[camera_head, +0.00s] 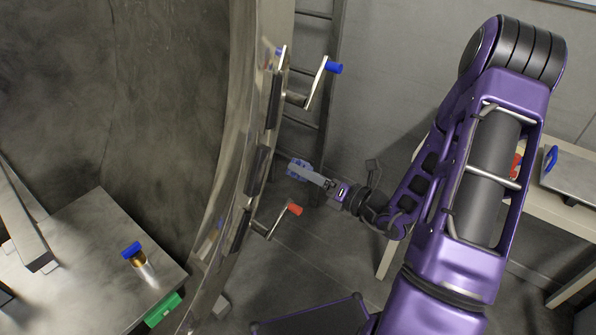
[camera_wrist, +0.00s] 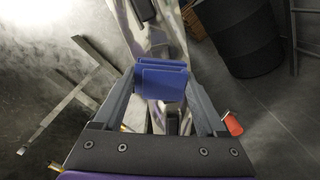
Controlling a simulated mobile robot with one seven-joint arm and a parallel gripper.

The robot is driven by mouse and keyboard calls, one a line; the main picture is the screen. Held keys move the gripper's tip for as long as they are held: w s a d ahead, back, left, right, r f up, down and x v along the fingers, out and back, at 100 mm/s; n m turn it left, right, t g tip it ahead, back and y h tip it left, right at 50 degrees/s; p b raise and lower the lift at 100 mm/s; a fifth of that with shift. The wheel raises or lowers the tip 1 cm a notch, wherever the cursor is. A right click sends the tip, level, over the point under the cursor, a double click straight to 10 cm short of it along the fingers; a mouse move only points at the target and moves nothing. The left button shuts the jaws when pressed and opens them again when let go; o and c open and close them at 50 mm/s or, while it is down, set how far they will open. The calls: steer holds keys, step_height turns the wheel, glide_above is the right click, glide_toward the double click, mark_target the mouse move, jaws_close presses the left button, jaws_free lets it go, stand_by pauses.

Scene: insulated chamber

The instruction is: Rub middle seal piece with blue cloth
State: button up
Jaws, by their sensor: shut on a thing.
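My gripper (camera_head: 306,173) is shut on the blue cloth (camera_head: 293,163), which looks folded. The cloth (camera_wrist: 162,82) also shows between the two fingers of my gripper (camera_wrist: 160,92) in the wrist view. The middle seal piece (camera_head: 257,170) is a dark block on the shiny metal rim, between an upper seal piece (camera_head: 274,98) and a lower one (camera_head: 240,230). The cloth is to the right of the middle piece, at about its height, with a visible gap in the head view. In the wrist view the cloth covers part of the rim.
A blue-knobbed crank (camera_head: 318,84) and a red-knobbed crank (camera_head: 280,218) stick out from the rim, above and below my gripper. A ladder (camera_head: 322,70) stands behind.

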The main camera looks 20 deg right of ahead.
mark_target(259, 180)
steer(key=shift+w+a, duration=0.1)
steer(key=shift+x, duration=3.35)
steer(key=shift+x, duration=1)
steer(key=shift+s+a+f+b, duration=0.2)
steer(key=shift+f+b, duration=0.15)
steer(key=shift+f, duration=0.2)
steer(key=shift+s+a+f+b, duration=0.2)
steer(key=shift+f+b, duration=0.15)
steer(key=shift+f, duration=0.25)
steer(key=shift+s+a+f+b, duration=0.1)
steer(key=shift+a+f+b, duration=0.1)
steer(key=shift+f+b, duration=0.25)
steer(key=shift+s+a+f+b, duration=0.2)
steer(key=shift+a+f+b, duration=0.15)
steer(key=shift+f, duration=0.3)
steer(key=shift+s+a+f+b, duration=0.2)
steer(key=shift+a+f+b, duration=0.1)
steer(key=shift+f, duration=0.35)
steer(key=shift+s+a+f+b, duration=0.15)
steer(key=shift+a+f+b, duration=0.15)
steer(key=shift+f, duration=0.35)
steer(key=shift+d, duration=0.1)
